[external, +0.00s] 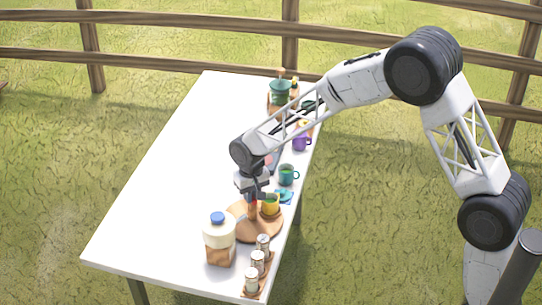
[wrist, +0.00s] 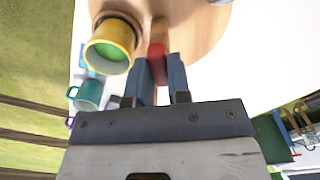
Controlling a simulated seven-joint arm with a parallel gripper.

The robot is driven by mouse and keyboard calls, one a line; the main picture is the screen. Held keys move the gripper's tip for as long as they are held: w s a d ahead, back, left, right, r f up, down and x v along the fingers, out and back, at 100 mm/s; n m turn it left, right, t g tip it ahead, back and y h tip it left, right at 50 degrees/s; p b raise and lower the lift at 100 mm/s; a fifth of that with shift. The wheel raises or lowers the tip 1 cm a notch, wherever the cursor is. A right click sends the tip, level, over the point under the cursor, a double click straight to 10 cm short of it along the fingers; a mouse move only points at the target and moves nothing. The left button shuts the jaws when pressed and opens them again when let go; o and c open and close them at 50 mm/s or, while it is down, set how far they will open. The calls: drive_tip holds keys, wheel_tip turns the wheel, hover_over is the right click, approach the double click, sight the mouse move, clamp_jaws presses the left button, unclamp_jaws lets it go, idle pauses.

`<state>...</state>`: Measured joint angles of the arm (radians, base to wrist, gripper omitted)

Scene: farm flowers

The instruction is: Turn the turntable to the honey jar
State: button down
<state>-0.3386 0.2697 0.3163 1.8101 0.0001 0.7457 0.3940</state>
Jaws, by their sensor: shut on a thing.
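The turntable (external: 266,231) is a round wooden disc near the front end of the white table. It also fills the top of the wrist view (wrist: 205,28). A yellow mug (external: 270,204), green inside, stands at its right edge; the mug also shows in the wrist view (wrist: 110,45). My gripper (external: 252,198) points down over the disc. Its two blue-grey fingers (wrist: 160,75) are closed around a red-topped upright peg (wrist: 157,52) on the turntable. I cannot pick out a honey jar for certain; a large jar with a blue lid (external: 219,242) and brown lower part stands beside the disc.
Several small lidded jars (external: 258,261) stand on a wooden strip at the front right edge. A teal mug (external: 287,174), a purple mug (external: 300,142) and a green pot (external: 281,92) line the right side. The table's left half (external: 165,175) is bare.

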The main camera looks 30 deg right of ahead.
drive_tip(key=shift+n, duration=4.9)
drive_tip(key=c, duration=1.1)
unclamp_jaws()
drive_tip(key=shift+o, duration=0.2)
drive_tip(key=shift+r, duration=0.1)
drive_tip(key=shift+r, duration=3.8)
